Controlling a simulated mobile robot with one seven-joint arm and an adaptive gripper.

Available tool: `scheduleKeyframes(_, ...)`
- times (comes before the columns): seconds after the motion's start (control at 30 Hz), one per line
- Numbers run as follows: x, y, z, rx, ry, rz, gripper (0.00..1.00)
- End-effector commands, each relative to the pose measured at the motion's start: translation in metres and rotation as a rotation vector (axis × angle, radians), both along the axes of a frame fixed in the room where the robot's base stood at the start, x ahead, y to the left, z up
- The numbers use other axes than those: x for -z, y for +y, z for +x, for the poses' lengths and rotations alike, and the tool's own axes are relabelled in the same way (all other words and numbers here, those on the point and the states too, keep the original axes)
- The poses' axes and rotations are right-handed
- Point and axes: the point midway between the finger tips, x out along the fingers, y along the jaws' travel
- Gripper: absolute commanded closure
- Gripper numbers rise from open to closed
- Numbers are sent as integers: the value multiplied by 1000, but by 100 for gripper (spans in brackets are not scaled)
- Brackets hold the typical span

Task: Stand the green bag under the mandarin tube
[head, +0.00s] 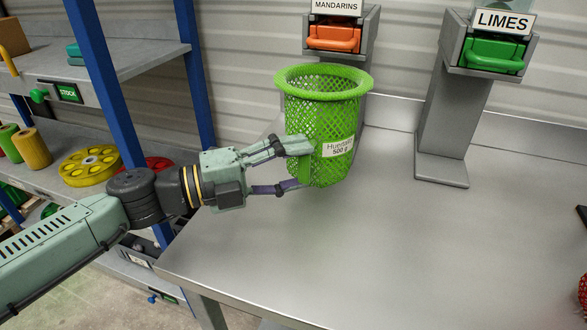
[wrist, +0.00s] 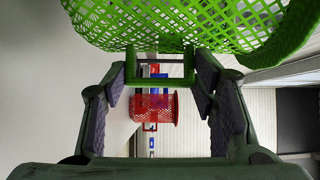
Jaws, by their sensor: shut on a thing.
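The green bag (head: 322,112) is an upright mesh basket with a wide open rim and a white label, in the middle of the head view. My gripper (head: 298,166) is shut on it from the left, with a finger on either side of its lower half. The wrist view shows the green mesh (wrist: 170,22) across the top, above my fingers. The mandarin tube, with its orange flap (head: 333,38) and MANDARINS sign, stands behind the bag. The bag hides most of its column. I cannot tell whether the bag's base touches the table.
The lime tube (head: 492,50), with a green flap, stands to the right on the grey metal table (head: 400,250). A red mesh basket (head: 582,292) shows at the right edge. Shelves with blue posts (head: 105,80) are at the left. The table's middle and front are clear.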

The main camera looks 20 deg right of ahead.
Motion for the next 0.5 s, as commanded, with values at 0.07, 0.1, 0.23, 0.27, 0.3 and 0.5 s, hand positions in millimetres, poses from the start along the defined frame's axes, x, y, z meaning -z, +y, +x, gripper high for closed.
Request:
scheduleKeyframes(0.07,0,-2,6,0,0,0,66)
scheduleKeyframes(0.1,0,-3,8,1,0,0,66)
scheduleKeyframes(0.23,7,-6,17,-1,4,0,66)
scheduleKeyframes(0.27,12,-5,17,-1,4,0,66)
scheduleKeyframes(0.3,18,-5,16,-2,4,0,66)
scheduleKeyframes(0.5,37,-5,16,-2,0,-1,66)
